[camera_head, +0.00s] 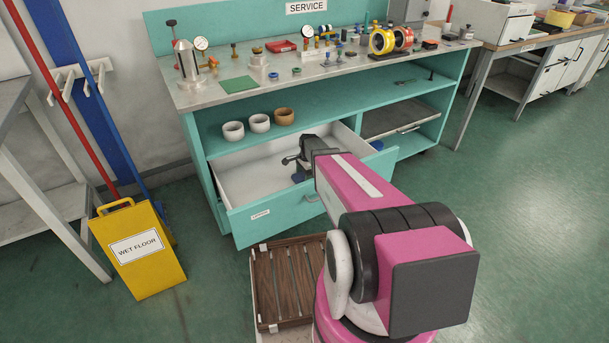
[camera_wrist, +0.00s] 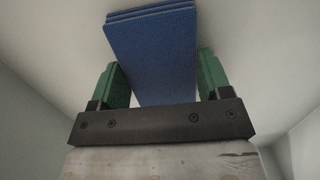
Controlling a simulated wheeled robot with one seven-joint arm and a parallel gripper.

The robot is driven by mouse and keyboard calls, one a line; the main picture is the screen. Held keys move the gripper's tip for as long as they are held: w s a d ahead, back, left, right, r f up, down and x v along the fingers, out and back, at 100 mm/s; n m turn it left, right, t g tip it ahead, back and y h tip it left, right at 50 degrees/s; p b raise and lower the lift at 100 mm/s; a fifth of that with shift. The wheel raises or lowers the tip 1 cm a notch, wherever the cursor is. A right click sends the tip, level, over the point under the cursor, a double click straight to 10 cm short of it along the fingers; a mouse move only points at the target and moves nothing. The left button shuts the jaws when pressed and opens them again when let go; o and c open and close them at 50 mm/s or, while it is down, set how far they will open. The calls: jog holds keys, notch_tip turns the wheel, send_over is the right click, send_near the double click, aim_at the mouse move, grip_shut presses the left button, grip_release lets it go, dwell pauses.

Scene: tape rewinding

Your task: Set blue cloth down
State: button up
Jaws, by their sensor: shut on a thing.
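The blue cloth (camera_wrist: 150,50) is a folded, layered pad. In the wrist view it stands between the two green fingers of my gripper (camera_wrist: 161,72), which is shut on it. White drawer surfaces surround it there. In the head view my gripper (camera_head: 297,172) is inside the open drawer (camera_head: 250,175) of the teal bench. The cloth cannot be made out in the head view, and whether it touches the drawer floor cannot be told.
Three cups (camera_head: 259,123) stand on the shelf above the drawer. A green cloth (camera_head: 238,84) and several fittings lie on the bench top (camera_head: 215,97). A yellow wet-floor sign (camera_head: 138,250) stands at left. A wooden slatted tray (camera_head: 282,290) is in front of the drawer.

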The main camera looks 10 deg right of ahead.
jog(key=shift+f, duration=0.15)
jog(key=o, duration=0.9)
jog(key=r, duration=0.4)
jog(key=d+r, duration=0.1)
jog(key=r, duration=0.7)
jog(key=shift+w+d+r, duration=0.15)
jog(key=shift+w, duration=0.1)
